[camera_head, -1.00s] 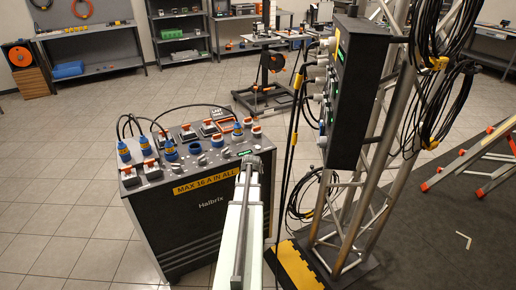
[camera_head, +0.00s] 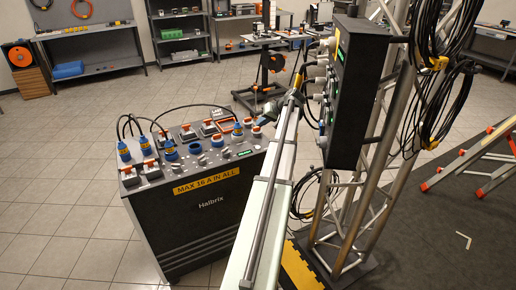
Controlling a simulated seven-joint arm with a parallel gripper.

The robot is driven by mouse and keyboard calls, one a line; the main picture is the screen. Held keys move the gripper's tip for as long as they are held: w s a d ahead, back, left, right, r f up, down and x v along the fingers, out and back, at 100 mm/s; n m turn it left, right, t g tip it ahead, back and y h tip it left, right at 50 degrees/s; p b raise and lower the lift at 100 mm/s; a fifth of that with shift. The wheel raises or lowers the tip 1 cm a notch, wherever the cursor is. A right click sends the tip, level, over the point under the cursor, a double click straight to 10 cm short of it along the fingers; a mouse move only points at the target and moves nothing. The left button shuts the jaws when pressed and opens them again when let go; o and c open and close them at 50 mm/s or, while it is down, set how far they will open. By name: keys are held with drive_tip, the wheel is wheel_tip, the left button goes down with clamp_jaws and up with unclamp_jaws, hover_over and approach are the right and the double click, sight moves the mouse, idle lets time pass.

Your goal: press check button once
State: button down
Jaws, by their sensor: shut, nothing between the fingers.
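The check button cannot be told apart at this size. A dark control console (camera_head: 205,215) marked "Halbrix" carries several blue and orange-capped sockets, switches and a small green-lit display (camera_head: 245,153) on its sloped top. A dark box (camera_head: 357,95) on the truss has a row of connectors and small green lights on its left side. My arm reaches up from the bottom centre, between the console and the box. My gripper (camera_head: 266,112) is small and partly hidden at the arm's far end, above the console's back right corner. It is shut and holds nothing.
A metal truss (camera_head: 377,190) hung with black cable coils (camera_head: 435,100) stands right of my arm. A yellow-black ramp (camera_head: 299,268) lies at its foot. An orange-footed ladder (camera_head: 470,165) is at the right. Shelves line the back wall. The tiled floor at left is clear.

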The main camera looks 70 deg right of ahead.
sight(260, 147)
drive_tip(key=shift+w+a+r+n+y, duration=0.15)
drive_tip(key=shift+a+n, duration=0.1)
drive_tip(key=shift+n, duration=0.25)
drive_tip(key=shift+w+a+f+n+y, duration=0.15)
drive_tip(key=shift+a+n, duration=0.1)
drive_tip(key=shift+n, duration=0.25)
drive_tip(key=shift+r, duration=0.1)
drive_tip(key=shift+f, duration=4.4)
drive_tip(key=shift+f, duration=0.15)
drive_tip(key=shift+f, duration=0.3)
